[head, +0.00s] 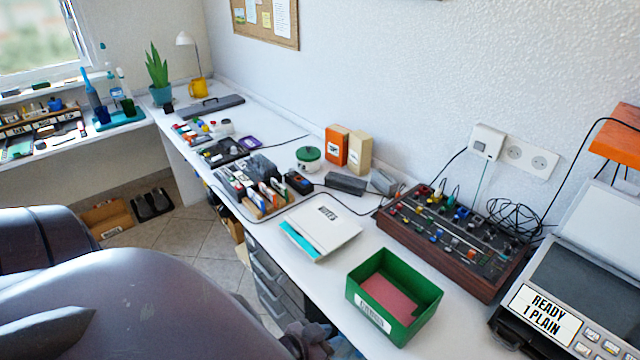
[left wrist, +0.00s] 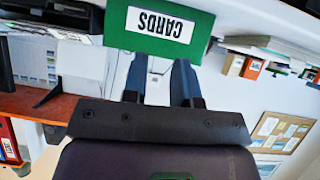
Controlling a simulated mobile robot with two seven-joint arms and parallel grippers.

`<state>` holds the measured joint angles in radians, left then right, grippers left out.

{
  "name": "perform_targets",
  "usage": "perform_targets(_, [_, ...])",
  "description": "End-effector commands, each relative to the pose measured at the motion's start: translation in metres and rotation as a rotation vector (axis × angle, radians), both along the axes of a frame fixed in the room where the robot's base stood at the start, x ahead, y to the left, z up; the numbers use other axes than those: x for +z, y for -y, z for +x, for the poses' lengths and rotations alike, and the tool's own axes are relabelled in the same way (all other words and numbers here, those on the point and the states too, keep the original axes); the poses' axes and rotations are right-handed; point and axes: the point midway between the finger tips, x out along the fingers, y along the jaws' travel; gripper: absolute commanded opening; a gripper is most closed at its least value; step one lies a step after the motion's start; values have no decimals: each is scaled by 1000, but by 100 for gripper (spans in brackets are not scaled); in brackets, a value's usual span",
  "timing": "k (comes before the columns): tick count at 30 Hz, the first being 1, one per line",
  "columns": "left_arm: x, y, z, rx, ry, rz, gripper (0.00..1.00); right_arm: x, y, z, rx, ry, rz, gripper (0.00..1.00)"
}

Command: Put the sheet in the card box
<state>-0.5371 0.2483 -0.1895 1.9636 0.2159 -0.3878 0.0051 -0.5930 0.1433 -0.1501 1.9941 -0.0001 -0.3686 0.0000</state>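The green card box (head: 407,318) stands on the white desk near its front edge, open at the top. A pink-red flat sheet or card (head: 388,298) lies inside it on the bottom. In the left wrist view the box (left wrist: 183,40) shows upside down with its CARDS label, beyond my fingertips. My left gripper (left wrist: 158,78) is open, its two dark fingers apart with nothing visibly held between them. In the head view the left gripper (head: 308,338) is low at the desk's front edge, partly hidden. My right gripper is not in view.
A white NOTES tray (head: 330,226) with a teal edge lies left of the box. A brown mixer panel (head: 450,240) stands behind it. A machine with a READY 1 PLAIN display (head: 545,312) is at the right. Drawers (head: 275,285) are under the desk.

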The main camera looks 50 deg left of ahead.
Motion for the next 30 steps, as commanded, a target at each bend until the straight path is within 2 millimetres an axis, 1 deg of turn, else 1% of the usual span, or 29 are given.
perform_targets(3, [1, -4, -11, 42, 14, 82, 26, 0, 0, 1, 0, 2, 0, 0])
perform_targets(8, [3, -8, -16, 63, 21, 140, 26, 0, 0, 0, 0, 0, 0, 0])
perform_targets(20, [3, -8, -17, 63, 22, 146, 26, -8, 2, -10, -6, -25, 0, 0])
perform_targets(30, [2, -8, -17, 64, 21, 145, 26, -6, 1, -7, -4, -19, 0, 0])
